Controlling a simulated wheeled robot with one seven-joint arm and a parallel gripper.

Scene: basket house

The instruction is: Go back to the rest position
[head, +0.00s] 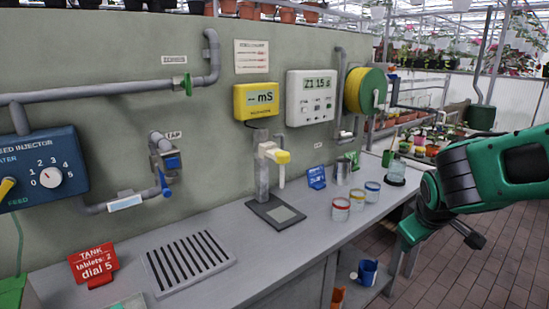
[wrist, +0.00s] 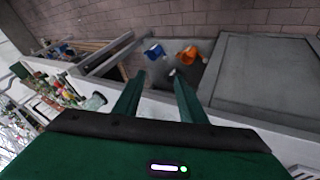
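My gripper (wrist: 159,80) shows in the wrist view with its two green fingers apart and nothing held between them. In the head view my green and black arm is at the right, beyond the right end of the bench. The fingers point toward the lower shelf and the brick floor in the wrist view. No marker of a rest position shows.
The grey bench (head: 240,262) holds jars (head: 341,209), a probe stand (head: 264,180), a drain grate (head: 188,262) and a red tank sign (head: 94,264). A blue cup (head: 367,272) and an orange one (wrist: 187,55) sit below. Brick floor (head: 465,265) is clear at right.

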